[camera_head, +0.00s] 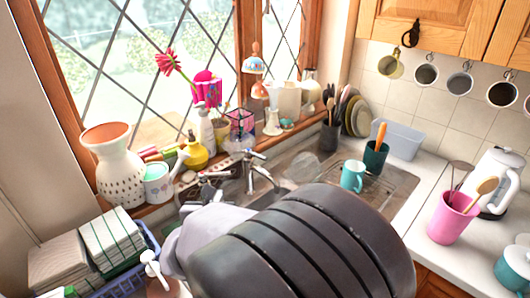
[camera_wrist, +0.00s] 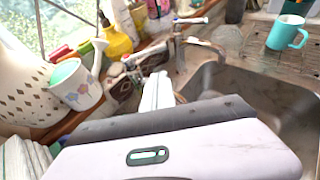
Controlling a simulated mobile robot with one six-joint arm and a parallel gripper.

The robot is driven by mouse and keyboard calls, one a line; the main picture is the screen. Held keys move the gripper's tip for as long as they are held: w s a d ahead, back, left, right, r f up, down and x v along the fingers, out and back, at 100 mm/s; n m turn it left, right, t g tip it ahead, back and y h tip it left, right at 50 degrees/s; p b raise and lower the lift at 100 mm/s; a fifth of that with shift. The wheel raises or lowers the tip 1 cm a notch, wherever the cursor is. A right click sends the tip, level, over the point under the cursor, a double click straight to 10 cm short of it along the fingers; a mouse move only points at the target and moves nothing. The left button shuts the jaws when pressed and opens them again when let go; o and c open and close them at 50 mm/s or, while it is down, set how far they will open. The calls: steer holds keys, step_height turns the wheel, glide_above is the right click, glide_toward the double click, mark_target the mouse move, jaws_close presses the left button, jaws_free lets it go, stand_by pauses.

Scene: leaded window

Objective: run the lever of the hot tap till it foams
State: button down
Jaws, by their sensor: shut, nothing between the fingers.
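A chrome tap (camera_head: 262,175) with a curved spout stands at the back of the sink, behind my arm. Its lever (camera_head: 256,154) has a blue mark at one end; this tap also shows in the wrist view (camera_wrist: 196,45). I cannot make out which lever is hot. My gripper (camera_wrist: 160,76) is shut and empty, pointing toward this left fitting; contact cannot be told.
The steel sink (camera_wrist: 285,80) lies right of my gripper. A teal mug (camera_head: 352,176) stands on the drainer. A yellow bottle (camera_head: 195,152), a planter cup (camera_head: 158,184) and a white vase (camera_head: 120,175) crowd the sill. A blue rack (camera_head: 140,262) is at lower left.

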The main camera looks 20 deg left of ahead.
mark_target(228, 173)
steer(key=w+a, duration=0.2)
steer(key=w, duration=0.4)
steer(key=shift+w, duration=0.15)
steer(key=shift+w+d+f+b, duration=0.2)
steer(key=shift+w+b, duration=0.3)
steer(key=shift+b, duration=0.25)
steer(key=shift+w+a+r+b, duration=0.1)
steer(key=shift+w+b, duration=0.7)
steer(key=shift+w, duration=0.6)
